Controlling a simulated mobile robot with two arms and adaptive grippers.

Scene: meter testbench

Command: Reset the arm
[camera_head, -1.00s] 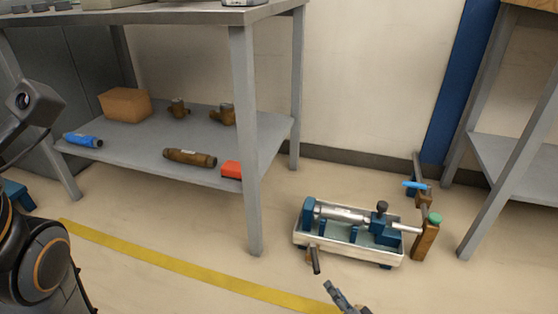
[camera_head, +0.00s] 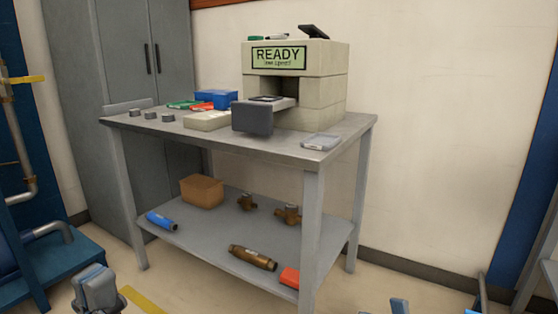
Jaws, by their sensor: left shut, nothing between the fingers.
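My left gripper (camera_head: 97,287) shows at the bottom left of the head view, in front of the table, shut and empty. Small blue-grey parts, probably of my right gripper (camera_head: 399,306), poke in at the bottom edge right of centre. The rest of it is out of the picture, so I cannot tell whether it is open. Neither gripper touches anything on the table.
A grey table (camera_head: 235,143) bears a beige box unit with a READY display (camera_head: 279,57) and an extended drawer (camera_head: 252,117). Its lower shelf (camera_head: 215,235) holds a cardboard box (camera_head: 202,191) and fittings. A blue stand (camera_head: 65,262) is at left. Floor shows in front.

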